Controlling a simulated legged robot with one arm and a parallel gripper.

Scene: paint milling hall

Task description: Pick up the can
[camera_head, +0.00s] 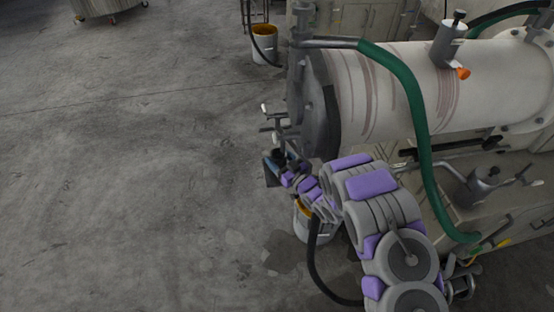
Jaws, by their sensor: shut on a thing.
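My gripper (280,163) is at the end of my grey and purple arm, in front of the lower end of the big cylinder. It is shut on a small dark thing, too small and too covered to name. A grey metal can with a thin spout (480,188) stands upright on the bench at the right, well apart from my gripper.
A striped horizontal mill cylinder (385,95) with a green hose (415,110) fills the upper right. A white bucket (313,228) stands below my forearm, another (265,50) farther back. The concrete floor (130,190) at left is clear.

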